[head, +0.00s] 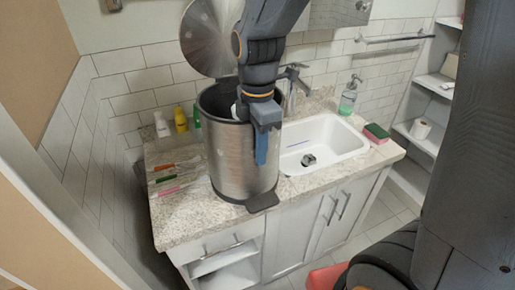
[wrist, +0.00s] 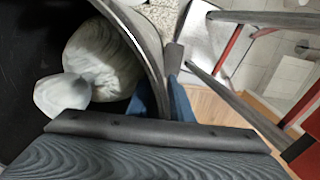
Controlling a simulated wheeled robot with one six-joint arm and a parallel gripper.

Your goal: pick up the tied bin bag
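A pale, whitish bin bag (wrist: 100,55) with a knotted top (wrist: 62,94) lies inside the dark interior of a steel pedal bin (head: 240,165). In the head view only a small white patch of it shows at the rim, beside my arm. The bin's round lid is raised. My gripper (head: 262,150) points down at the bin's front rim, with one blue finger in front of the steel wall. In the wrist view, blue fingers (wrist: 165,98) show on both sides of the rim, apart, with no bag between them. The bag is left of the fingers. The fingertips are partly hidden.
Small bottles (head: 180,120) and toothbrushes (head: 175,175) are at left. White shelves (head: 425,140) stand at right. The bin wall is close to my gripper.

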